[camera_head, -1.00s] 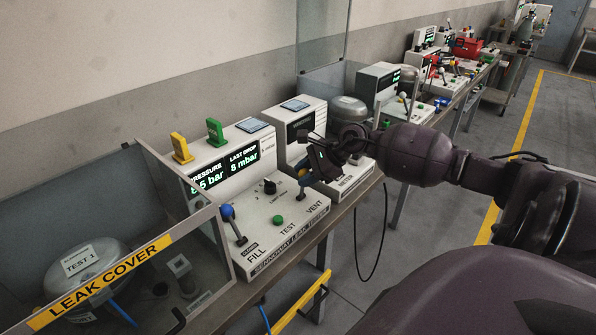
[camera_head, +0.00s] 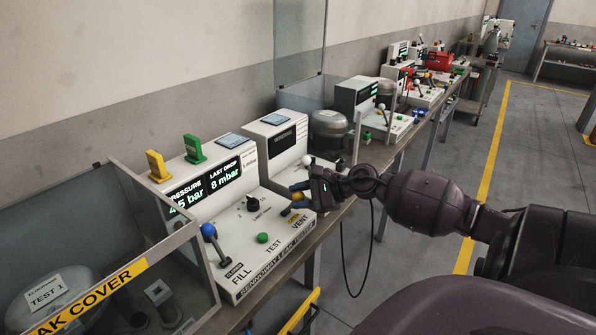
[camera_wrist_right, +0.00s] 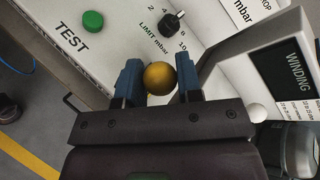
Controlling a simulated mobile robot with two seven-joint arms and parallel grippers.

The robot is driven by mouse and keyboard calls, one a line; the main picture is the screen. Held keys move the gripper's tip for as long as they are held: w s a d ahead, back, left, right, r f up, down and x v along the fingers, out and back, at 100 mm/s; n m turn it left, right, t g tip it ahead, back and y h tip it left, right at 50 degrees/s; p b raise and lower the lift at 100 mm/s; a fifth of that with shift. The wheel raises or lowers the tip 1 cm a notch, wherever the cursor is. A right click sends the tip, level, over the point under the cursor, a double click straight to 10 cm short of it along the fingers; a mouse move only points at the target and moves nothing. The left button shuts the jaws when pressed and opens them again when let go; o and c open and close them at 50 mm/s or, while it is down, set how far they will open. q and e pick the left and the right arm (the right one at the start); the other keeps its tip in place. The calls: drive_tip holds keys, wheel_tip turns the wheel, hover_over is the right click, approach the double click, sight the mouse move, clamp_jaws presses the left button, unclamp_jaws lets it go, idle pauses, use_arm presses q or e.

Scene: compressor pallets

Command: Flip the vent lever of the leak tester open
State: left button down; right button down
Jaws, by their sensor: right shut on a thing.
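The leak tester (camera_head: 245,232) is a white console on the bench. Its displays (camera_head: 205,185) read about 4.5 bar and 8 mbar. The vent lever's yellow ball knob (camera_wrist_right: 159,78) sits between the blue fingers of my right gripper (camera_wrist_right: 158,84), which is shut on it. In the head view my right gripper (camera_head: 299,192) is at the console's right end, above the VENT label. A small yellow tag (camera_head: 293,218) shows beside that label. The lever's shaft is mostly hidden. The blue-knobbed fill lever (camera_head: 213,240) stands by a CLOSED tag. My left gripper is not in view.
A green button (camera_head: 263,238) and a black dial (camera_head: 253,203) sit left of my gripper. The clear leak cover (camera_head: 112,278) stands at left over the TEST 1 compressor. A winding meter (camera_head: 275,145) stands close behind my gripper. The aisle right is open floor.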

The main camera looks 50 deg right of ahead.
drive_tip(key=c, duration=0.8)
unclamp_jaws()
drive_tip(key=v, duration=1)
drive_tip(key=shift+s+d+r+p, duration=0.1)
drive_tip(key=shift+s+d+p, duration=0.05)
drive_tip(key=shift+s+p, duration=0.25)
